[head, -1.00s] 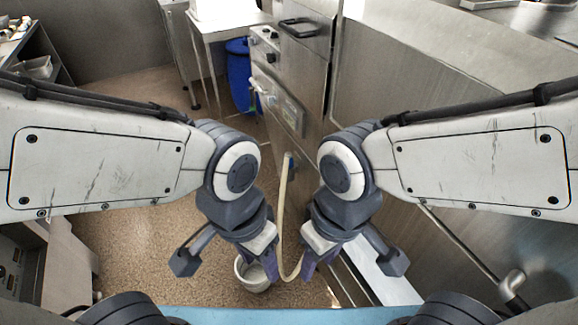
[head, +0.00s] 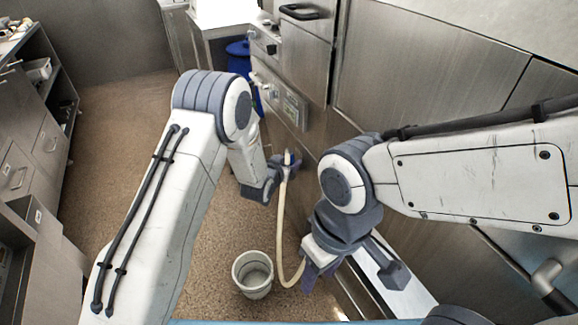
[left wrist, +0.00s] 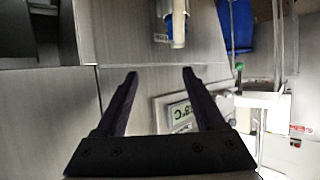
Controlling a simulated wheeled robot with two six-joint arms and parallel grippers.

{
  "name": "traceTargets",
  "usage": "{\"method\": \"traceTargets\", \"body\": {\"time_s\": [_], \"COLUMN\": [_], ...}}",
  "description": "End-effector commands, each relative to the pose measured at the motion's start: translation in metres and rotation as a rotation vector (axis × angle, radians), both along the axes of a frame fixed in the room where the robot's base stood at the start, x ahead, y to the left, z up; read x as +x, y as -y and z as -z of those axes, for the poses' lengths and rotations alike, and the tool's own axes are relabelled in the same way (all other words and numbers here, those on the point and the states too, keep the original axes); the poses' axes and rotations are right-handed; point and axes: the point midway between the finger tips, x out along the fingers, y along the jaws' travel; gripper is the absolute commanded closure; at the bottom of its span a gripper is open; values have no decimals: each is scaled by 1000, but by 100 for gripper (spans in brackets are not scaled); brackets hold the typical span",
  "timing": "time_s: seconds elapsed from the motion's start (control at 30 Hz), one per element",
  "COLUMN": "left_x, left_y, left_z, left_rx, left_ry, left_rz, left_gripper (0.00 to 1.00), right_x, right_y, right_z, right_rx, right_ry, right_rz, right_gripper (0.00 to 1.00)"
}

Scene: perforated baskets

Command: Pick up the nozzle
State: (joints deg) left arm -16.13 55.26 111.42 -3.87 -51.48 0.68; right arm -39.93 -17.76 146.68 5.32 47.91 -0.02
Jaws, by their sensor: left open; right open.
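The nozzle is the pale upper end of a cream hose (head: 281,215) hanging at the steel cabinet front. In the left wrist view the nozzle (left wrist: 178,28) shows at the top, beyond my fingertips, beside a small blue-marked holder. My left gripper (head: 287,168) is open, close to the nozzle in the head view, partly hiding it. In the left wrist view, the open left gripper (left wrist: 160,72) has nothing between its fingers. My right gripper (head: 309,276) is open, low near the hose's bottom loop; whether it touches the hose cannot be told.
A grey-white bucket (head: 253,283) stands on the brown floor below the hose. A steel cabinet with a control panel (head: 292,107) and wall panels line the right. A blue barrel (head: 238,48) stands behind. Floor at left centre is free; shelves stand far left.

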Motion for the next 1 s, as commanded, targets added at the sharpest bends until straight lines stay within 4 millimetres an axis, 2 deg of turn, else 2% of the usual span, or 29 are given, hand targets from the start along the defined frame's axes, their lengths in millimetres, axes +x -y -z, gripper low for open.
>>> {"method": "traceTargets", "body": {"time_s": [0.03,0.2,0.6,0.83,1.0], "left_x": [6,15,58,71,93], "left_y": [-9,-20,-9,-6,-5], "left_z": [18,35,49,52,56], "left_rx": [-14,-45,-50,-49,-51], "left_ry": [33,118,134,131,133], "left_rz": [-13,-27,-29,-29,-30], "left_gripper": [29,29,29,29,29], "right_x": [0,0,0,0,0], "right_y": [0,0,0,0,0], "right_z": [5,9,8,7,5], "right_rx": [0,0,0,0,0], "right_ry": [0,0,0,0,0], "right_rz": [0,0,0,0,0], "right_gripper": [54,54,54,54,54]}}
